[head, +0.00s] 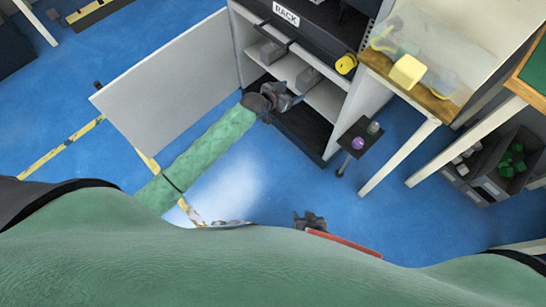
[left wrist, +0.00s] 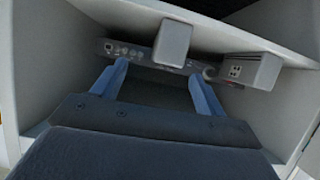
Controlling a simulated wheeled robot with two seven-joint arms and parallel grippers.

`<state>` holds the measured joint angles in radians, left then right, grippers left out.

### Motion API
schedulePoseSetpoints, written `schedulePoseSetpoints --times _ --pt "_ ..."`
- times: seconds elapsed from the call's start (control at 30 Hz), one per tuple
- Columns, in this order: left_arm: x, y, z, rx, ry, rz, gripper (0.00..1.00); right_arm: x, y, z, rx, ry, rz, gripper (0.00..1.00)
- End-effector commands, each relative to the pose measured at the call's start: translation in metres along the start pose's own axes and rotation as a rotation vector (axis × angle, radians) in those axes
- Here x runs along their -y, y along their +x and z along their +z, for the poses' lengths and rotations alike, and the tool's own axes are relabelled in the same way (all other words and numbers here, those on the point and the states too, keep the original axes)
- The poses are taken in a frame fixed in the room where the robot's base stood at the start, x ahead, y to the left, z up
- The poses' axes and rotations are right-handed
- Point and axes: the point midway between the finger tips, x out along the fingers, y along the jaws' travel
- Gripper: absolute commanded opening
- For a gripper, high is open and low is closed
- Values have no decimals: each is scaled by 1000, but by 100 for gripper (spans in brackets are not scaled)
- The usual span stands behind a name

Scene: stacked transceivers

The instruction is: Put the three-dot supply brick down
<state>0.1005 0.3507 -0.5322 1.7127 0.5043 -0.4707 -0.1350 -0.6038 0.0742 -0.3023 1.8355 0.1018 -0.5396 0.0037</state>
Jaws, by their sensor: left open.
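My left gripper (head: 288,98) is at the open front of the rack (head: 345,95), by its lower shelf. In the left wrist view its two blue fingers (left wrist: 157,72) are spread apart, with nothing held between them. A grey box (left wrist: 172,45) lies beyond the fingertips. A second grey box (left wrist: 255,70) with dark dots on its face is to the right. In the head view, grey boxes (head: 272,52) (head: 308,79) sit on the shelf. My right gripper (head: 310,221) is low at the front; its jaws are unclear.
The rack's white door (head: 165,85) stands open on the left. A small dark stand (head: 358,135) with a purple ball is right of the rack. A wooden-edged table (head: 410,85) is further right.

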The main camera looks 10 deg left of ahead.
Motion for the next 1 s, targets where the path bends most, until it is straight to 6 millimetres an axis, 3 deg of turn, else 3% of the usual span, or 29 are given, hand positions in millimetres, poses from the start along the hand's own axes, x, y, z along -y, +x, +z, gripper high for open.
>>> schedulePoseSetpoints --times 0.03,0.27,0.6,0.8,1.0 --pt "-14 -5 21 18 -23 1 73 0 0 0 0 0 0 36" --pt "-69 -40 110 102 -119 -28 73 0 0 0 -1 0 0 36" --pt "-150 -115 232 252 -254 -94 73 -1 0 0 -2 -1 1 36" --pt "-192 -167 290 344 -319 -140 73 -1 0 -1 -2 -1 1 36" --pt "-215 -200 320 400 -354 -170 73 -2 0 -1 -2 -1 1 36"
